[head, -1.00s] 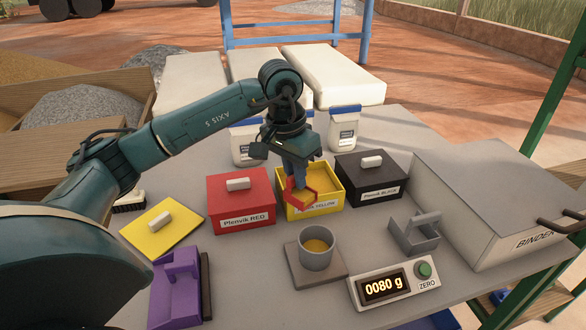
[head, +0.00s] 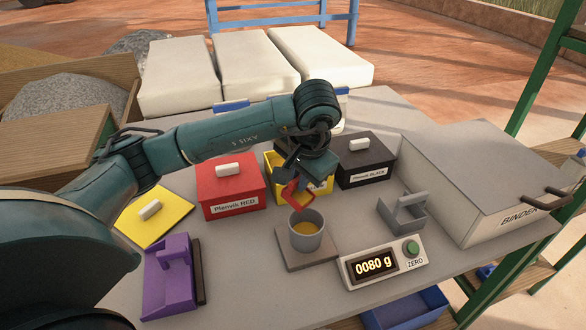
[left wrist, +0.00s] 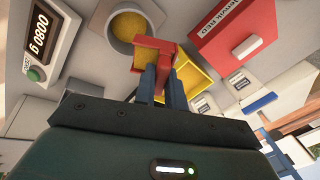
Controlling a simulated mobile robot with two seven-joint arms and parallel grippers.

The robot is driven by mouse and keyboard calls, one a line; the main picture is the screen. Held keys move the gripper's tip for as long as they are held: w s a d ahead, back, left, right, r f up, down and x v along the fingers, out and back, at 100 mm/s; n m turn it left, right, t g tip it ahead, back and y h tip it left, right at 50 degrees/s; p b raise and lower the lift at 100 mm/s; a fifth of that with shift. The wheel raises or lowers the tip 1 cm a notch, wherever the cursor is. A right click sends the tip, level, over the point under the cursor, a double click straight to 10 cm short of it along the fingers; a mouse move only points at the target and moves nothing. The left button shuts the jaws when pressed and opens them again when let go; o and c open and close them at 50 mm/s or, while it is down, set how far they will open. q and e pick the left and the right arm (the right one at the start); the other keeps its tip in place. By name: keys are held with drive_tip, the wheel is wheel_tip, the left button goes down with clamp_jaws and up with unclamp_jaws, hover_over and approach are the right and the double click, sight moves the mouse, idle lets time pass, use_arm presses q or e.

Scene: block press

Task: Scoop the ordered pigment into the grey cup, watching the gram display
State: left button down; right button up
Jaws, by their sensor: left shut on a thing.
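My left gripper (head: 304,180) is shut on a red scoop (head: 295,197), held just behind and above the rim of the grey cup (head: 306,243). The cup stands on a square plate and has yellow pigment inside. The scoop also shows in the left wrist view (left wrist: 152,47), close to the cup (left wrist: 112,42); I cannot tell how much it holds. The open yellow box (head: 318,188) of pigment is behind the scoop, partly hidden by my gripper. The gram display (head: 374,267) reads 0080 g. My right gripper is not in view.
Closed red (head: 231,180) and black (head: 364,166) boxes flank the yellow one. The yellow lid (head: 163,228) lies at left. A purple handled piece (head: 174,282) and a grey one (head: 402,214) stand either side. A large BINDER box (head: 492,215) fills the right.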

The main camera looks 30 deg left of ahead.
use_arm(q)
drive_tip(key=shift+d+r+y, duration=0.1)
drive_tip(key=shift+d+y, duration=0.3)
drive_tip(key=shift+s+d+r+t+y+p, duration=0.15)
drive_tip(key=shift+d+y+p, duration=0.1)
drive_tip(key=shift+y+p, duration=0.2)
drive_tip(key=shift+w+d+r+t+y+p, duration=0.1)
drive_tip(key=shift+d+t+y+p, duration=0.1)
drive_tip(key=shift+y+p, duration=0.25)
drive_tip(key=shift+s+d+p, duration=0.1)
drive_tip(key=shift+d+p, duration=0.1)
drive_tip(key=shift+p, duration=0.45)
drive_tip(key=shift+s+d+f+m+t+y+p, duration=0.1)
drive_tip(key=shift+d+f+t+y+p, duration=0.15)
drive_tip(key=shift+d+y+p, duration=0.45)
drive_tip(key=shift+s+d+f+m+t+y+p, duration=0.1)
drive_tip(key=shift+d+f+y+p, duration=0.15)
drive_tip(key=shift+y+p, duration=0.5)
drive_tip(key=shift+s+d+f+m+t+y+p, duration=0.1)
drive_tip(key=shift+d+f+t+y+p, duration=0.25)
drive_tip(key=shift+y, duration=0.6)
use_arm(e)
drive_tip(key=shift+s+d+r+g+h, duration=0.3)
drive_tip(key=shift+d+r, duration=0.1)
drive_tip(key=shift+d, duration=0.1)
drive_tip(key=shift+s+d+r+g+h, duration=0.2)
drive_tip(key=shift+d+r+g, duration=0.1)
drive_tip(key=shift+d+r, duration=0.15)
use_arm(q)
drive_tip(key=shift+d+r, duration=0.1)
